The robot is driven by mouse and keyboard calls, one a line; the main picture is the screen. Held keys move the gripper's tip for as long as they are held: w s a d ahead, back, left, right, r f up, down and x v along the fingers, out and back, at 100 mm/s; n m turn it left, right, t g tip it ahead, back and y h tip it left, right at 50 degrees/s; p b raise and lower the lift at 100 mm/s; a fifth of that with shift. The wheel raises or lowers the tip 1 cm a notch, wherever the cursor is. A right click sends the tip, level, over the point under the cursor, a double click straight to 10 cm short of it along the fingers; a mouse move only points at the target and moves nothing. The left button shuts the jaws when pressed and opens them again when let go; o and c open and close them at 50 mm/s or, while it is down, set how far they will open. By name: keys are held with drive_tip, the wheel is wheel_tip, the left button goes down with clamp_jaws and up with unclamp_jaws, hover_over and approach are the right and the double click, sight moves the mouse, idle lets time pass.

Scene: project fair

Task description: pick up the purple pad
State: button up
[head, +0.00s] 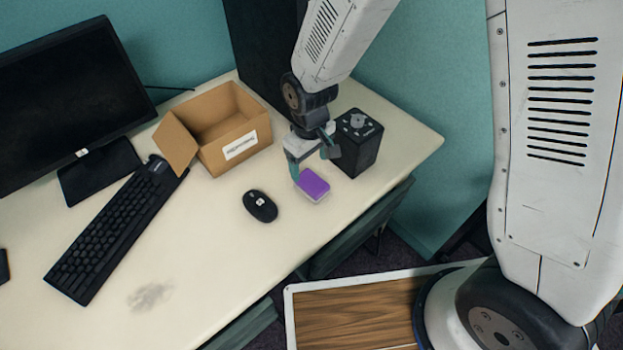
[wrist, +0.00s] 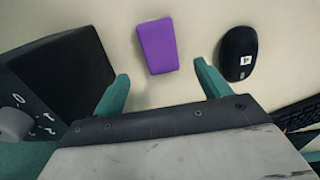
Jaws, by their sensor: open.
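The purple pad (head: 313,185) lies flat on the cream desk near its front edge in the head view. In the wrist view the pad (wrist: 157,46) is whole and unobstructed, ahead of the fingers and between their lines. My gripper (head: 312,162) is over the desk just behind the pad in the head view. In the wrist view my gripper (wrist: 161,82) shows its two teal fingers spread apart with nothing between them.
A black box (head: 357,145) stands close to the right of my gripper. A black mouse (head: 260,206) lies left of the pad. An open cardboard box (head: 222,130), a keyboard (head: 115,230) and a monitor (head: 70,105) are farther left.

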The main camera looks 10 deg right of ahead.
sight(312, 181)
drive_tip(key=f, duration=0.7)
drive_tip(key=shift+s+d+f, duration=0.15)
drive_tip(key=shift+s, duration=0.25)
drive_tip(key=c, duration=1)
